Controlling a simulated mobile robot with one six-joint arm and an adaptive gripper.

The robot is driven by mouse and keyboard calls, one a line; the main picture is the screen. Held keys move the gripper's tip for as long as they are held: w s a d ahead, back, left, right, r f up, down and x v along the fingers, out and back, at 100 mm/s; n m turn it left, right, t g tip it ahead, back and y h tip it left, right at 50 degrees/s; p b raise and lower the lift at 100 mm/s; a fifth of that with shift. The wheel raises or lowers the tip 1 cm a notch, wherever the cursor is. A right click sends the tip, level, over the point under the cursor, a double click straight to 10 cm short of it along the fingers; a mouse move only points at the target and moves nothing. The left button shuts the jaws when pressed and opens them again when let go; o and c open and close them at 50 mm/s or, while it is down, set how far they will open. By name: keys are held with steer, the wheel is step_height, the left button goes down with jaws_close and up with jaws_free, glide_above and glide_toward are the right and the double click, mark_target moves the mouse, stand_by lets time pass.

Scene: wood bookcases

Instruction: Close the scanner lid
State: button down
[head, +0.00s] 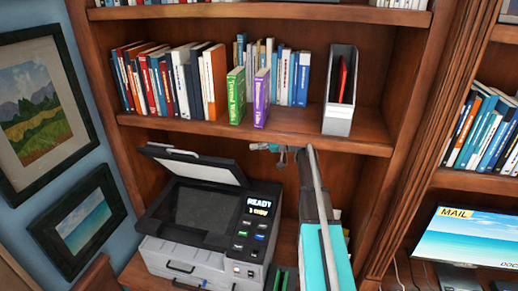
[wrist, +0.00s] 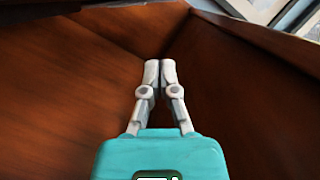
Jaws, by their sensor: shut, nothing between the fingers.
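The scanner (head: 195,225) stands on the lower shelf of the bookcase in the head view, with dark glass and a lit panel reading READY. Its lid (head: 195,167) is raised and tilted up at the back, with its pale underside showing. My gripper (head: 282,162) is small in the head view, to the right of the lid and apart from it, below the upper shelf edge. In the wrist view my gripper (wrist: 160,66) is shut and empty, its fingertips together before brown wood. The scanner cannot be made out for certain in the wrist view.
The upper shelf (head: 270,131) overhangs the scanner and holds rows of books and a grey file holder (head: 340,90). A bookcase side panel (head: 395,170) stands right of my arm. A monitor (head: 470,236) is further right. Framed pictures (head: 42,110) hang at left.

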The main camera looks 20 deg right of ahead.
steer(key=a, duration=0.2)
steer(key=a+f+b, duration=0.1)
steer(key=a, duration=0.1)
steer(key=w+a+f+b, duration=0.1)
steer(key=a, duration=0.2)
steer(key=shift+f, duration=0.25)
steer(key=shift+s+a+f+b, duration=0.3)
steer(key=shift+s+f+b, duration=0.05)
steer(key=shift+s+b, duration=0.2)
steer(key=shift+a, duration=0.35)
steer(key=shift+s+d, duration=0.1)
steer(key=shift+d, duration=0.05)
